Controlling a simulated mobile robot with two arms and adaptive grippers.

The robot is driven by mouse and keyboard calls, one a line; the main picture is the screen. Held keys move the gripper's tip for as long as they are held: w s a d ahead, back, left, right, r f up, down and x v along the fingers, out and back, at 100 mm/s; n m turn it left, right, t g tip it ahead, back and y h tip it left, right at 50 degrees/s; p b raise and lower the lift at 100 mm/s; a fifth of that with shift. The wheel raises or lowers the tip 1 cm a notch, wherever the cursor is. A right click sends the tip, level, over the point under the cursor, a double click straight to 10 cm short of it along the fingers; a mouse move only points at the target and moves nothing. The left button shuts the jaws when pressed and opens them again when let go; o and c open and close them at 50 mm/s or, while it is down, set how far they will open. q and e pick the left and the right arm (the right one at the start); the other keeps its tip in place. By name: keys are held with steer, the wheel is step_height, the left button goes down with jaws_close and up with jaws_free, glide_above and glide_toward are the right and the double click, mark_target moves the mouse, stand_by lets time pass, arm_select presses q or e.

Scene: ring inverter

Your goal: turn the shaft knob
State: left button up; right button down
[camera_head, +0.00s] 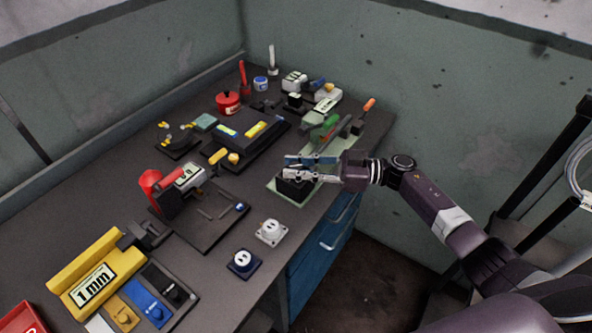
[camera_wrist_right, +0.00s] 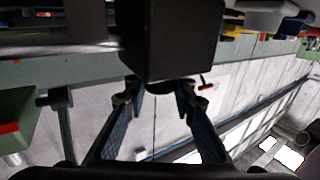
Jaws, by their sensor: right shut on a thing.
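My right gripper (camera_head: 300,168) comes in from the right in the head view, at a black block (camera_head: 291,190) on the near end of a pale green base plate (camera_head: 272,186). In the wrist view the two fingers of my right gripper (camera_wrist_right: 158,92) reach up to the underside of the same black block (camera_wrist_right: 170,38). A small dark round knob (camera_wrist_right: 166,84) sits between the fingertips, and the gripper is shut on it. The knob is mostly hidden by the fingers, so its angle cannot be told. My left gripper is in neither view.
A white socket (camera_head: 271,232) and a dark blue socket (camera_head: 243,263) stand there. A red-and-black fixture (camera_head: 150,180) and a yellow gauge block (camera_head: 92,262) stand to the left.

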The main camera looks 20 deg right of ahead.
stand_by(0.3)
steer(key=c, duration=1.6)
jaws_free()
steer(key=shift+d, duration=0.15)
steer(key=v, duration=1.2)
